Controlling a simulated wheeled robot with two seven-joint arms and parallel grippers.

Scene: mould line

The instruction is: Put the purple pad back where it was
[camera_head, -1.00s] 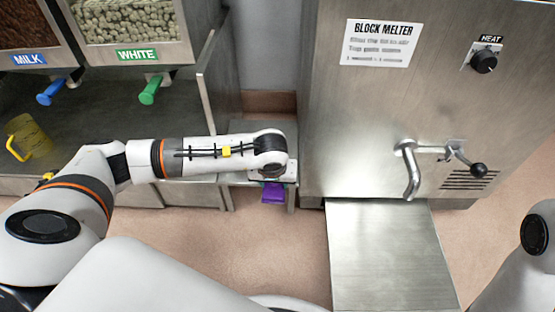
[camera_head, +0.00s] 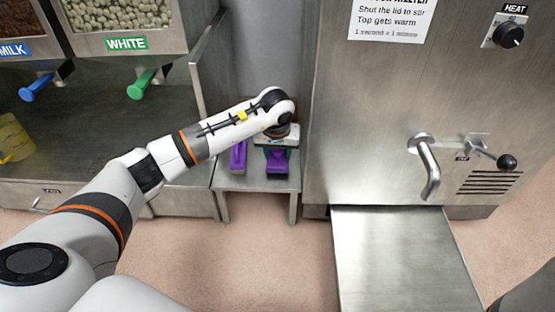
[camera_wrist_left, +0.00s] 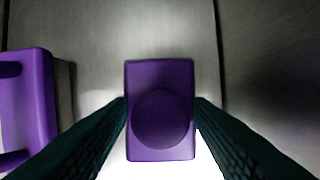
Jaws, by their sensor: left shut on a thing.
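The purple pad (camera_head: 277,165) shows below my left wrist in the head view, over the low metal stand (camera_head: 256,183). My left gripper (camera_wrist_left: 160,112) is shut on the pad, with one dark finger on each side of its round knob. In the left wrist view the pad (camera_wrist_left: 160,78) is a purple block lying square between the fingers. I cannot tell whether it touches the stand's top. My right gripper is not in view.
Another purple piece with a handle-like opening (camera_head: 238,157) stands on the stand left of the pad; it also shows in the left wrist view (camera_wrist_left: 42,95). The block melter (camera_head: 385,110) rises close on the right. Dispensers with green (camera_head: 141,86) and blue levers stand left.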

